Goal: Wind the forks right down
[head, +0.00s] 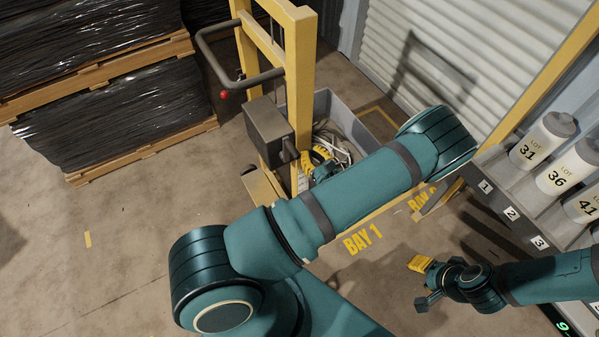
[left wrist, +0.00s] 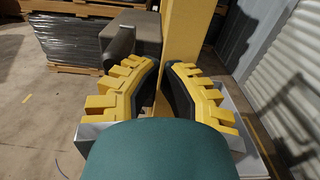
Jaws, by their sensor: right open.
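A yellow stacker mast (head: 299,80) stands upright at the centre of the head view and fills the middle of the left wrist view (left wrist: 185,40). A dark grey box (head: 267,130) with a stubby dark shaft (head: 289,151) is fixed to its side; the box also shows in the left wrist view (left wrist: 140,30). My left gripper (head: 316,160) is beside the mast, near the shaft. Its yellow-padded fingers (left wrist: 162,68) have tips close together; whether anything is between them is hidden. My right gripper (head: 422,283) is open and empty above the floor. The forks cannot be made out clearly.
A grey tub (head: 357,128) holding loose cables is behind the mast. Wrapped pallet stacks (head: 110,100) stand at the left. A rack with lot-numbered bottles (head: 543,140) is at the right. Floor at the left is clear. "BAY 1" (head: 362,239) is marked on the floor.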

